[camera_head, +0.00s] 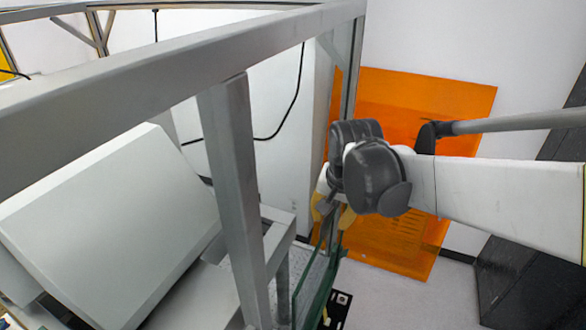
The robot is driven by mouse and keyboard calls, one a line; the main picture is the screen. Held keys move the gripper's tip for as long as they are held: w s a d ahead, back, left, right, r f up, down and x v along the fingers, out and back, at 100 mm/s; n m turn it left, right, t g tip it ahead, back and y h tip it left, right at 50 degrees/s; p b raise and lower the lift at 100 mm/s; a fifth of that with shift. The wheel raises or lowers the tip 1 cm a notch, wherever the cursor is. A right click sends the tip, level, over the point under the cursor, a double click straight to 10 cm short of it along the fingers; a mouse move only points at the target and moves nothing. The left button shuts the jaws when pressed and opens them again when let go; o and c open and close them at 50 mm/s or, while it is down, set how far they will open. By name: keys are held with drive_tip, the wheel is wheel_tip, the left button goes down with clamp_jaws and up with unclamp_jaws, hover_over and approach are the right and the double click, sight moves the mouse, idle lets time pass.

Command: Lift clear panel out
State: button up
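The clear panel (314,284) is a see-through sheet with dark green edges. It stands upright and tilted in the picture, below my gripper, beside the metal frame. My gripper (331,222) is near the middle of the picture, pointing down, with a yellowish finger on each side of the panel's upper part. The dark wrist joints partly cover the gripper. Whether the fingers touch the panel or are closed on it cannot be made out.
A grey metal frame (233,185) with a thick top bar crosses the left and centre. A large pale box (110,220) sits inside it. An orange translucent panel (430,100) stands behind my arm against the wall. Dark cabinets (515,280) are at the right. Grey floor (395,300) is open at lower right.

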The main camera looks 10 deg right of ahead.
sight(330, 222)
drive_tip(key=shift+x, duration=2.1)
clamp_jaws()
drive_tip(key=shift+r, duration=0.15)
drive_tip(key=shift+r+p, duration=4.85)
drive_tip(key=shift+r, duration=1.75)
